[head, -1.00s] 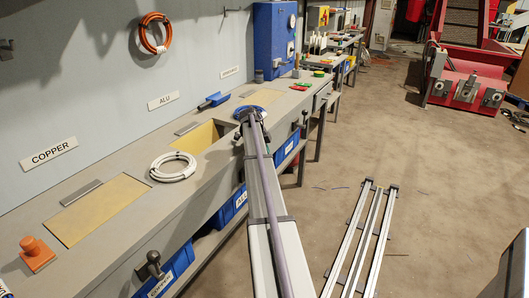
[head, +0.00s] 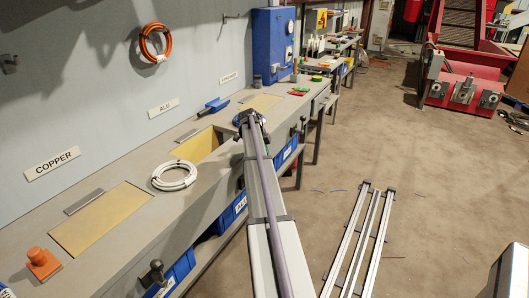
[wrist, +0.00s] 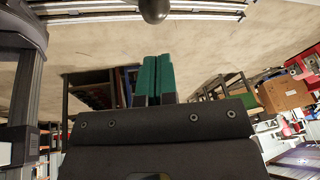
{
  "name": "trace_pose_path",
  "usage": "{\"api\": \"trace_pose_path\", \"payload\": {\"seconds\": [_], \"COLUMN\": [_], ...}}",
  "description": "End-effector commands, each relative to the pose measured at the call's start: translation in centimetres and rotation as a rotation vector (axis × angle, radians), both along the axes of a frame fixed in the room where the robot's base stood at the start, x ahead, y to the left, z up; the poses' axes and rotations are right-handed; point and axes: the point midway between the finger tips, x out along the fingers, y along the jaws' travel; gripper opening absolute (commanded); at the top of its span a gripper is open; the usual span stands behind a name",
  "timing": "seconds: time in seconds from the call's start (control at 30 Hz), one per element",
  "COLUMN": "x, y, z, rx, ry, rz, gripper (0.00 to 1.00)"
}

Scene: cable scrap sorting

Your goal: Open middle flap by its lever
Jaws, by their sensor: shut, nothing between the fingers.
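The middle flap (head: 190,150), at the ALU sign, is tilted down, leaving a dark opening beside its yellow surface. My gripper is at the far end of my arm in the head view, beside the bench front right of this opening; its fingers are hidden there. In the wrist view my gripper (wrist: 154,60) shows its green fingers together and empty. A dark round knob (wrist: 153,10), seemingly a lever's, is at the top edge of that view, apart from the fingertips. The middle lever is hidden behind my arm in the head view.
The left flap (head: 100,218) at the COPPER sign lies flat, with its own lever (head: 153,272) on the bench front. A white cable coil (head: 174,175) lies beside the opening. A blue scoop (head: 213,105) lies behind it. Metal rails (head: 360,240) lie on the floor.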

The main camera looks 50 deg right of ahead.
Motion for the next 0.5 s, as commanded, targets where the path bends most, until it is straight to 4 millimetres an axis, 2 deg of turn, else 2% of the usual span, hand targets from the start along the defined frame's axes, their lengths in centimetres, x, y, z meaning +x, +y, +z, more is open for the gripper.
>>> {"api": "trace_pose_path", "payload": {"seconds": [0.03,0.2,0.33,0.5], "x": [0.8,2.4,3.3,3.7], "y": [-0.8,-2.6,-3.7,-4.2], "z": [2.3,5.9,7.7,8.3], "rx": [0.0,0.0,0.0,0.0], "ry": [0.0,0.0,0.0,0.0], "rz": [0.0,0.0,0.0,0.0], "gripper": [0.0,0.0,0.0,0.0]}}
